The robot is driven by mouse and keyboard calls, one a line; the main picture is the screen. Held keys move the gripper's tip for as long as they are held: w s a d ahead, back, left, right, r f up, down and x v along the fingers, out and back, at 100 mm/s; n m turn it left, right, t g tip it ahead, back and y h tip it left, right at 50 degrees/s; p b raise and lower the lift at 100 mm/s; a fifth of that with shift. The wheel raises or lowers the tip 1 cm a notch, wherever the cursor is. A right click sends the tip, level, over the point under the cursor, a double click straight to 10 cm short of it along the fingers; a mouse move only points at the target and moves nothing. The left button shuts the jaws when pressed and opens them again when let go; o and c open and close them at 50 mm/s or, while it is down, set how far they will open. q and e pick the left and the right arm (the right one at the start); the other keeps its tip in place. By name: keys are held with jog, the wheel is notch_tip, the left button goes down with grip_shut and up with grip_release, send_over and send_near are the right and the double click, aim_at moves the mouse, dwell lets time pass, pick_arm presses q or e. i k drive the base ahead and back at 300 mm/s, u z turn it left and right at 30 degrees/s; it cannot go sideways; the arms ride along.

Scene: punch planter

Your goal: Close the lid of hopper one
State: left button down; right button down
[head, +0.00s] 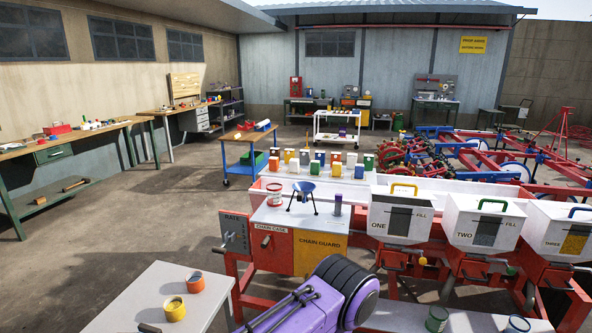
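Hopper one (388,231) is a white box marked ONE and FILL, with a dark panel on its front. It stands right of centre on the red planter frame. Neither of my grippers shows in the head view.
Hopper two (460,234) with a green handle and hopper three (553,236) with a blue handle stand to the right. A grey table (130,297) holds two small round containers.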

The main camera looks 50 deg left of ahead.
aim_at(416, 192)
jog(key=u, duration=1.7)
jog(key=i, duration=1.7)
